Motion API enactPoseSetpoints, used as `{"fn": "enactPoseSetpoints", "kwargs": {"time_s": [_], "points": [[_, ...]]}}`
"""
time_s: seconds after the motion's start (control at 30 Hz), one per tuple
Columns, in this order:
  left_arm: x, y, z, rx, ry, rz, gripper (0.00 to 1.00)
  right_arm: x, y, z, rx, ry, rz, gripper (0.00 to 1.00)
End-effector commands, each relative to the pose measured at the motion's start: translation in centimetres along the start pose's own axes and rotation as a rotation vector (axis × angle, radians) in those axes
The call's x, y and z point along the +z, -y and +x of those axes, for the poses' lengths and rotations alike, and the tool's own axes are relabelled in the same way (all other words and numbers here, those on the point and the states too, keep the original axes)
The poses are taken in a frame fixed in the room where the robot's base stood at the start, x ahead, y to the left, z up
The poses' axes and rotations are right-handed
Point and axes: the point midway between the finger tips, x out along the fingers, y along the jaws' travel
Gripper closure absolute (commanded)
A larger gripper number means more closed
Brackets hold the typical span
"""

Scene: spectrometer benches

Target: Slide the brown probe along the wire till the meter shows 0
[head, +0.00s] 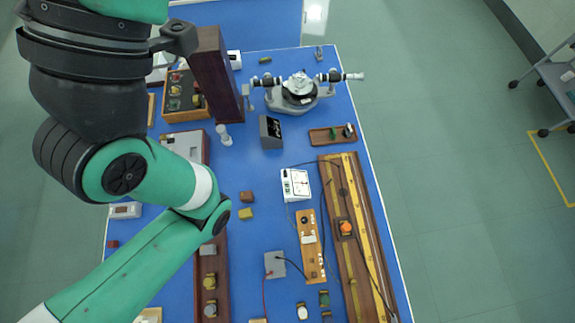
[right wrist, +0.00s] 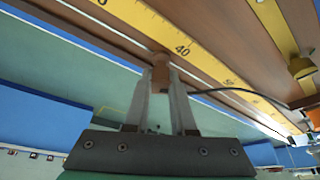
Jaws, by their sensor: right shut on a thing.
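In the right wrist view my right gripper (right wrist: 160,88) is shut on the brown probe (right wrist: 160,70), a short brown cylinder between its fingertips. The probe is at the edge of a yellow scale (right wrist: 215,72), near the 40 mark. I cannot tell whether its tip touches the wire. In the head view the long wooden wire board (head: 377,235) lies along the table's right side. The white meter (head: 295,184) stands left of it; its needle reading is too small to tell. My right gripper cannot be made out in the head view. My left gripper is not in view.
An orange knob (head: 346,227) sits on the board. A narrow wooden panel (head: 311,245) and a grey box (head: 275,264) with cables lie left of it. A green arm of mine covers the table's left side.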

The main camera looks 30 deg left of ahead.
Motion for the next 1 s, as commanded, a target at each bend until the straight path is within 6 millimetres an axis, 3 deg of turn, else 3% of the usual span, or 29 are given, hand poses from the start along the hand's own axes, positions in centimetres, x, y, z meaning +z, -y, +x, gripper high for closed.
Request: {"fn": "enactPoseSetpoints", "kwargs": {"time_s": [0.53, 0.57, 0.73, 1.0], "points": [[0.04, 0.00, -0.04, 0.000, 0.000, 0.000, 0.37, 0.44, 0.15, 0.12, -0.003, 0.010, 0.000, 1.00], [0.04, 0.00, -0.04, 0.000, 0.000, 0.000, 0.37, 0.44, 0.15, 0.12, -0.003, 0.010, 0.000, 0.73], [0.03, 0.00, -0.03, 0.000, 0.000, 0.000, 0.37, 0.28, 0.09, 0.08, -0.002, 0.006, 0.000, 0.43], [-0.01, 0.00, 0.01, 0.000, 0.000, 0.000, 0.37, 0.11, 0.04, 0.00, -0.001, 0.003, 0.000, 0.42]]}}
